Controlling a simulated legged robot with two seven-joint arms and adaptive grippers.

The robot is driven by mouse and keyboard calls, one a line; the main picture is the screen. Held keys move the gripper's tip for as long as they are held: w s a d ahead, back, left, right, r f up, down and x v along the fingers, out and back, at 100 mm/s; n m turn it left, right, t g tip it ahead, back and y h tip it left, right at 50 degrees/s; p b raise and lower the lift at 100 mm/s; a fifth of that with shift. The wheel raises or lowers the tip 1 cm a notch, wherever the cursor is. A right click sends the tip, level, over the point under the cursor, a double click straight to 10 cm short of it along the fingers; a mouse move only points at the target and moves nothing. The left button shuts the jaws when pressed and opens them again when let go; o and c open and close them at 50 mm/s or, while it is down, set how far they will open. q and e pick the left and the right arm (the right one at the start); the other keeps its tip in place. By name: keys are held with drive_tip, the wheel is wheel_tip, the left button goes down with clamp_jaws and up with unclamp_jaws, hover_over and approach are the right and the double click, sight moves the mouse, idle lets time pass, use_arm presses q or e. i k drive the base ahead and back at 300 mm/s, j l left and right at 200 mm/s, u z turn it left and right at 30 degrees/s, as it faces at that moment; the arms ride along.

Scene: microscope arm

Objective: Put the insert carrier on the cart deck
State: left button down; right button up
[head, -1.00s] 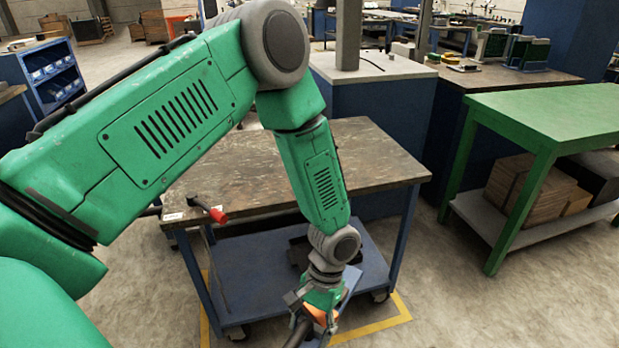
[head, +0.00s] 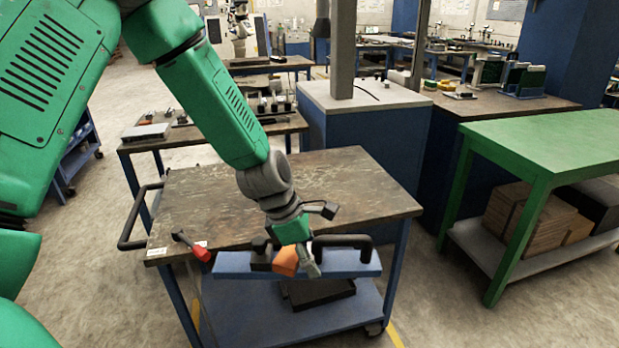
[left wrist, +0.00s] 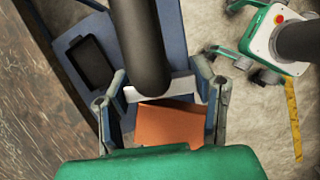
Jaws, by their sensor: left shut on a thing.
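The insert carrier (head: 232,268) is a long blue bar with a black loop handle (head: 371,241). My left gripper (head: 290,262) is shut on the carrier, with an orange block (head: 285,261) showing at its fingers. The carrier hangs level at the near edge of the cart deck (head: 310,185), a worn brown top on a blue frame. In the left wrist view, the orange block (left wrist: 170,124) lies between the fingers (left wrist: 162,95), and a thick black bar (left wrist: 138,45) hides part of the carrier. My right gripper is not in view.
A red-tipped handle (head: 195,247) lies at the deck's near left corner. The rest of the deck top is bare. A black tray (head: 318,293) sits on the cart's lower shelf (head: 265,320). A green table (head: 550,135) stands to the right.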

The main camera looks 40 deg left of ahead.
sight(300, 193)
drive_tip(key=i+j, duration=1.1)
